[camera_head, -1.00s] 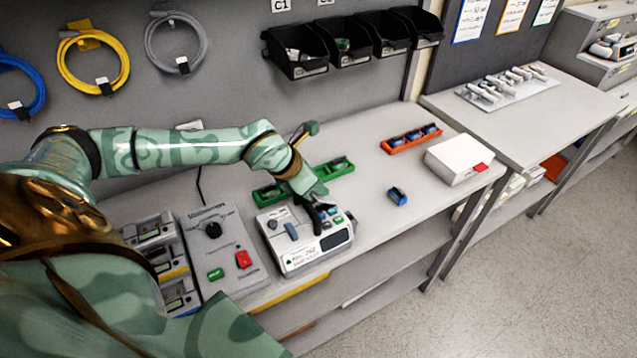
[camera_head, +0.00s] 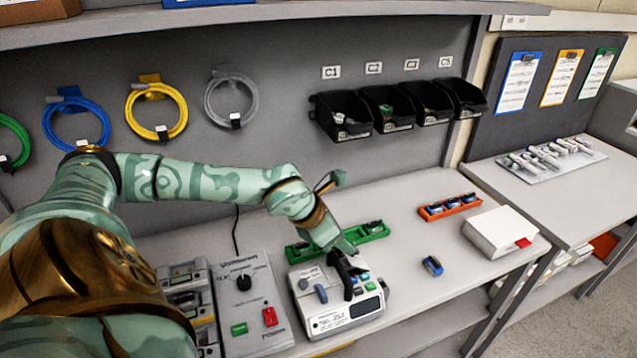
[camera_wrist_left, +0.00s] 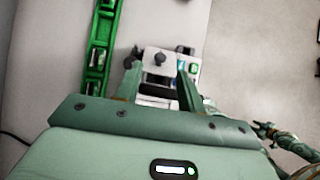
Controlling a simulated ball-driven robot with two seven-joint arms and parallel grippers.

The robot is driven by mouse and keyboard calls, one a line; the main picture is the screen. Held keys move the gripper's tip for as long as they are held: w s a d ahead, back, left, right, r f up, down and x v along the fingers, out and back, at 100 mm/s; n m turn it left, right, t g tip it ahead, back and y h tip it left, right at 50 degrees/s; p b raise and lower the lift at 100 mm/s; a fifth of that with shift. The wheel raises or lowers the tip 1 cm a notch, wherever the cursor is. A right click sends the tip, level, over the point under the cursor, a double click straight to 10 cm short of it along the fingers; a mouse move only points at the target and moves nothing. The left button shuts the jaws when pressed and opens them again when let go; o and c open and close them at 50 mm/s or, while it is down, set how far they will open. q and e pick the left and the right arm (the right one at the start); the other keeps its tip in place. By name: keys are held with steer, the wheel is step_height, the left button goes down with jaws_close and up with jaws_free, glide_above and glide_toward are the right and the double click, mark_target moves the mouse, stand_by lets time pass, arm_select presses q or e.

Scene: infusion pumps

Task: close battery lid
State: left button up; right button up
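A white infusion pump (camera_head: 352,312) with a dark screen and small coloured buttons stands near the front edge of the bench. The battery lid cannot be told apart from the pump; the gripper covers part of that area.
A green tray (camera_head: 297,251) lies behind the pump. A grey control box (camera_head: 236,290) stands left of it. A loose blue battery (camera_head: 432,266), an orange tray (camera_head: 428,214) with blue batteries and a white box (camera_head: 497,230) are to the right. Bare bench lies between them.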

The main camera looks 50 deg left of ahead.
arm_select(q)
steer(key=v, duration=1.1)
steer(key=shift+p, duration=0.3)
